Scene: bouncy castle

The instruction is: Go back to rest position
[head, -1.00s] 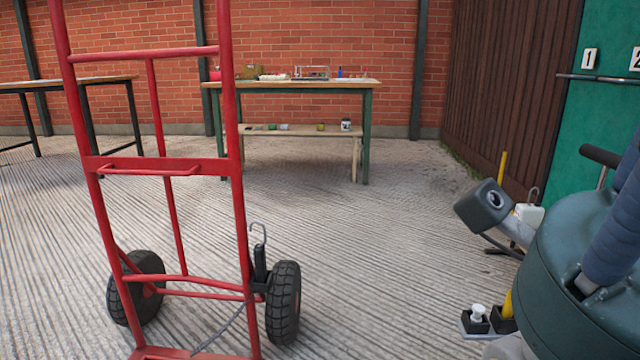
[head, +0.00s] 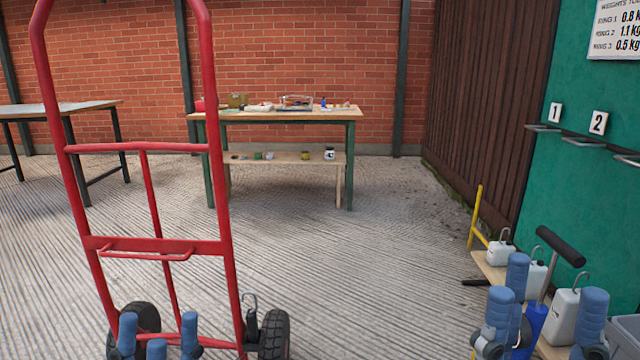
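My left gripper (head: 158,330) is at the bottom left edge in the head view. Its blue fingers point up and stand apart, with nothing between them, in front of the red hand truck (head: 155,246). My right gripper (head: 550,300) is at the bottom right. Its blue fingers also point up and are spread apart, and I see nothing held. A white hooked weight (head: 562,316) and a blue pump (head: 534,322) with a black T-handle show behind and between these fingers. The lower parts of both grippers are cut off by the frame.
A wooden workbench (head: 280,117) with small items stands by the brick wall; another table (head: 60,108) is at the left. More white weights (head: 500,250) stand on a board. A green panel (head: 590,215) with numbered shelves is at the right. The middle floor is clear.

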